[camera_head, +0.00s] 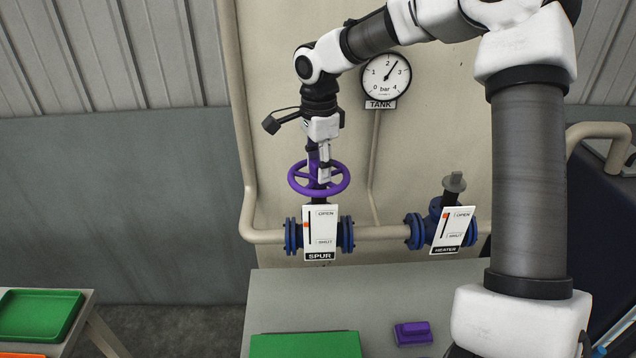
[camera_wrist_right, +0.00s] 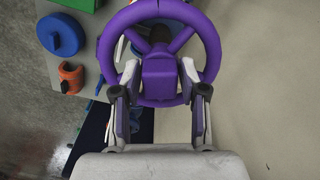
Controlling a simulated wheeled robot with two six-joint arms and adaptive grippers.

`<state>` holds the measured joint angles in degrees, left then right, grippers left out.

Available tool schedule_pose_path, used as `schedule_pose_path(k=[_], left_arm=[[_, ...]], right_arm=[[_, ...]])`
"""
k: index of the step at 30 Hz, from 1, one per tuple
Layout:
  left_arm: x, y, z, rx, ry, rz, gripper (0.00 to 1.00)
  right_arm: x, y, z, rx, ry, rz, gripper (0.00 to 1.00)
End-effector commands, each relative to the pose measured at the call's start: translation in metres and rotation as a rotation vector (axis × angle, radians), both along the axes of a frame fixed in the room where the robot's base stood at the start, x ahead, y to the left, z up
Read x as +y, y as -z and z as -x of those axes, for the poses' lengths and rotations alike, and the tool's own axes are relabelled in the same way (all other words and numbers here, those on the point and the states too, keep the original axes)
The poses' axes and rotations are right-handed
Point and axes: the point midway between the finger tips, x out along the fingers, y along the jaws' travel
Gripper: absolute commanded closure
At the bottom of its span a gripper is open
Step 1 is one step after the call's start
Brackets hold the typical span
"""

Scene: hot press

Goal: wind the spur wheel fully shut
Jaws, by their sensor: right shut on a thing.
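The purple spur wheel (camera_head: 336,184) sits on top of the spur valve, above a white plate (camera_head: 321,232) marked OPEN, SHUT and SPUR. An orange marker on the plate's scale stands between the two marks, nearer OPEN. My right gripper (camera_head: 322,172) comes down from above onto the wheel. In the right wrist view the wheel (camera_wrist_right: 209,50) fills the top of the picture, and my right gripper (camera_wrist_right: 160,90) is shut on part of it near the rim. My left gripper is out of view.
A heater valve with a plate (camera_head: 453,230) stands on the same pipe to the right. A round gauge (camera_head: 386,77) labelled TANK is on the wall behind. Below are a grey table (camera_head: 290,300), a green tray (camera_head: 38,312) at left and a purple block (camera_head: 413,333).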

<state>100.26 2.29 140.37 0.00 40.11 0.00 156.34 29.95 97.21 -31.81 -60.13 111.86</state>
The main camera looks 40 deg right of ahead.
Motion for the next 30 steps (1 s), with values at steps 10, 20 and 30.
schedule_pose_path(k=[10,20,30], left_arm=[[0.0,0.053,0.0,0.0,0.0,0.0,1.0],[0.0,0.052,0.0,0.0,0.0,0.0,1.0],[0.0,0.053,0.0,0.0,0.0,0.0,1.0]], right_arm=[[0.0,0.007,0.0,-0.002,0.798,0.001,0.88],[0.0,0.001,0.001,0.004,0.917,0.001,0.47],[0.0,0.0,0.0,0.0,0.935,0.0,0.38]])
